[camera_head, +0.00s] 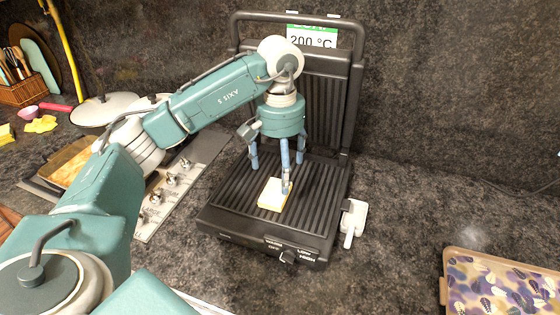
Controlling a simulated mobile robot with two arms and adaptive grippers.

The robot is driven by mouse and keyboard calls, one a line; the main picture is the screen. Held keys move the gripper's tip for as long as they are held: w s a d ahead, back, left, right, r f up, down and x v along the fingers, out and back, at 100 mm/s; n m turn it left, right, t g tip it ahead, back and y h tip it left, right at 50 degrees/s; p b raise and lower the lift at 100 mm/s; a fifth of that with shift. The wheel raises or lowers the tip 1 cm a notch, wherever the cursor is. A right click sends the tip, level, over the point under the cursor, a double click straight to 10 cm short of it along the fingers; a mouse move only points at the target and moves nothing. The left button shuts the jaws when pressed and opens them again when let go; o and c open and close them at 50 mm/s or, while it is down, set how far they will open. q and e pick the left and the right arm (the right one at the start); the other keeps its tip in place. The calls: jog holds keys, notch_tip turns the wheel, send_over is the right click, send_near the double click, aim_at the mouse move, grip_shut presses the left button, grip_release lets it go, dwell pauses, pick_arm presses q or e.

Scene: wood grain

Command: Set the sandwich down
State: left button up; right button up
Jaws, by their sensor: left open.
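A small pale yellow sandwich (273,195) lies flat on the ribbed lower plate of an open black contact grill (318,196). My left gripper (277,172) points down over the grill with its blue fingers spread open. One finger stands close to the right side of the sandwich and hides a little of it; I cannot tell whether it touches. The grill's lid (325,112) stands raised at the back. My right gripper is not in view.
A patterned tray (443,290) is at the lower right. A white item (355,217) lies beside the grill. A hob with knobs, a lidded pan (103,108) and a utensil basket (22,92) are at the left. The counter right of the grill is mostly clear.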

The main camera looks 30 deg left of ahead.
pick_arm(q)
jog(key=shift+r, duration=2.25)
